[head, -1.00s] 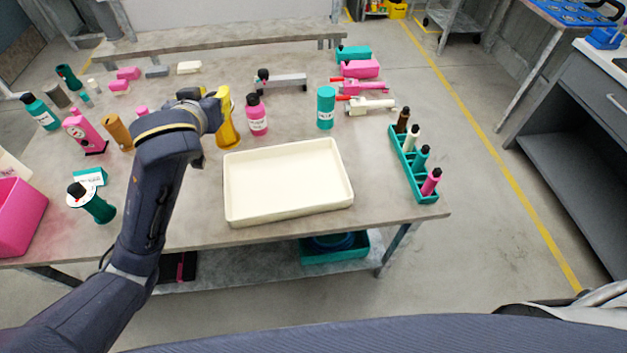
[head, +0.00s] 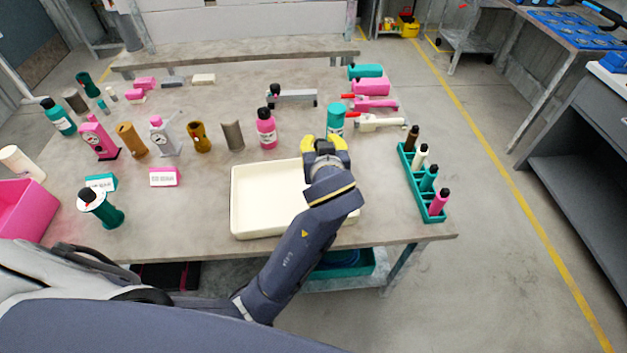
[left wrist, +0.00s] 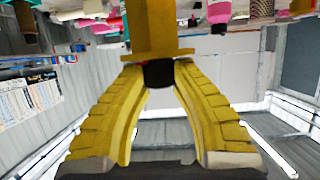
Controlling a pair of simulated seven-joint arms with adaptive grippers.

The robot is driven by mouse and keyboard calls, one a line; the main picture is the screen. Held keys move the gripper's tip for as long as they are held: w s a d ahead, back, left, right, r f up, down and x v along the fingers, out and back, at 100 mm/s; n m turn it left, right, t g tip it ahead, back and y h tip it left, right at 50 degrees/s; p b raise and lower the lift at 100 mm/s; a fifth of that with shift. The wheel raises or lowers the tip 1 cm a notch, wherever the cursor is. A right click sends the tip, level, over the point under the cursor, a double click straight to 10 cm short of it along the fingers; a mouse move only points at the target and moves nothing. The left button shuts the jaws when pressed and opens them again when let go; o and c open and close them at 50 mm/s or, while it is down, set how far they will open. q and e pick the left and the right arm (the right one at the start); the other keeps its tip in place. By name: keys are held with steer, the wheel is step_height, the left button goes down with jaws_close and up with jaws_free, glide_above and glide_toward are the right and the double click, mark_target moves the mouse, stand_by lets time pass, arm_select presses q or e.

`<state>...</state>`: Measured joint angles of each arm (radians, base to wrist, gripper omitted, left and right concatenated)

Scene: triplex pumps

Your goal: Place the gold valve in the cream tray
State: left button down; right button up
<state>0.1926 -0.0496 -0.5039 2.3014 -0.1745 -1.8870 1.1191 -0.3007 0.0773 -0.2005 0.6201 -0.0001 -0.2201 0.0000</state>
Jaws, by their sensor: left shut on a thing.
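The cream tray (head: 240,222) lies on the table in the middle of the head view, its right part covered by my arm. My left gripper (head: 322,145), with yellow fingers, is over the tray's far right edge. In the left wrist view the gripper (left wrist: 160,80) is shut on the gold valve (left wrist: 148,25), which has a broad flange and a dark end between the fingers. In the head view the held valve is hidden by the gripper, so its height over the tray cannot be told. My right gripper is not in view.
A teal can (head: 335,118) stands close behind the gripper. A pink bottle (head: 266,130) and a grey cylinder (head: 232,136) stand behind the tray. A teal rack (head: 423,185) of small bottles is to the right. A dull gold piece (head: 200,138) stands to the left.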

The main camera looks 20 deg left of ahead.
arm_select(q)
steer(key=shift+f, duration=3.45)
steer(key=c, duration=1.1)
jaws_free()
steer(key=shift+s+d+r, duration=0.1)
steer(key=shift+s+r, duration=0.1)
steer(key=v, duration=1.1)
steer(key=shift+s+r, duration=0.25)
